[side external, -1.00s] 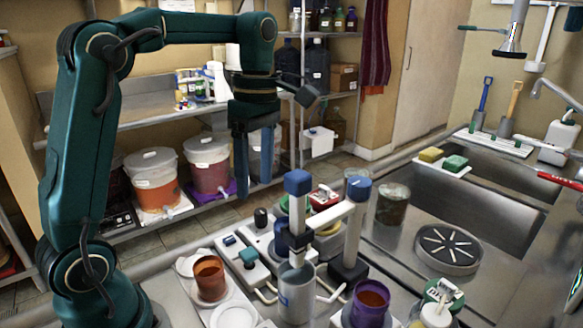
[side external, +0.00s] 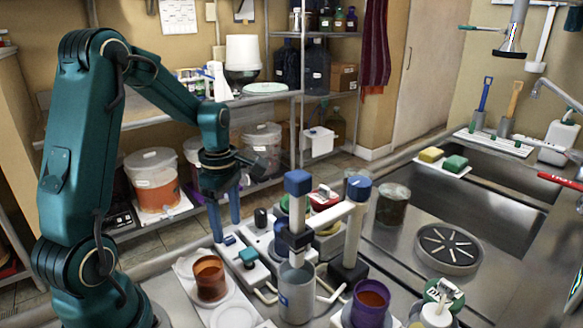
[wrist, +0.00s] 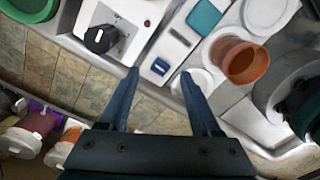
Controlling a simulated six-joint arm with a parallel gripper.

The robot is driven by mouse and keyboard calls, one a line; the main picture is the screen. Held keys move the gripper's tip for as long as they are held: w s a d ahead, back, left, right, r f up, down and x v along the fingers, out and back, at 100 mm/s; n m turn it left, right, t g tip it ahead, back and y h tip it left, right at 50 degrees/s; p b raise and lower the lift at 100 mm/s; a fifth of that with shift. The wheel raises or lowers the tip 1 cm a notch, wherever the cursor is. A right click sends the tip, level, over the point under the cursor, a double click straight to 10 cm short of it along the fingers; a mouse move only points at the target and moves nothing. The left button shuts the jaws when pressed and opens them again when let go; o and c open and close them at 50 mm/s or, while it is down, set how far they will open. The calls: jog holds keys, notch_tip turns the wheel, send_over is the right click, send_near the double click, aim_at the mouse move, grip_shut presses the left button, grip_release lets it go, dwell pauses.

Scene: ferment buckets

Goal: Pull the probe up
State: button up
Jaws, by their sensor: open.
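The probe (side external: 298,184) appears to be the upright stick with a blue block on top. A dark clamp on a white arm meets it, and its lower end goes down into a grey beaker (side external: 297,293). The arm joins a stand post (side external: 354,235) with a blue top. My gripper (side external: 226,231) is open and empty, pointing down to the left of the probe, apart from it. In the wrist view my fingertips (wrist: 159,74) are over the edge of a white device (wrist: 172,45) with a blue button. I cannot make out the probe there.
A terracotta cup (side external: 210,278) stands on a white tray close to my gripper. A purple-based cup (side external: 370,302) is right of the beaker. A dark jar (side external: 393,204) and sink (side external: 470,190) lie farther right. Buckets (side external: 153,180) fill the shelf behind.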

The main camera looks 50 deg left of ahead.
jog(key=shift+f, duration=1)
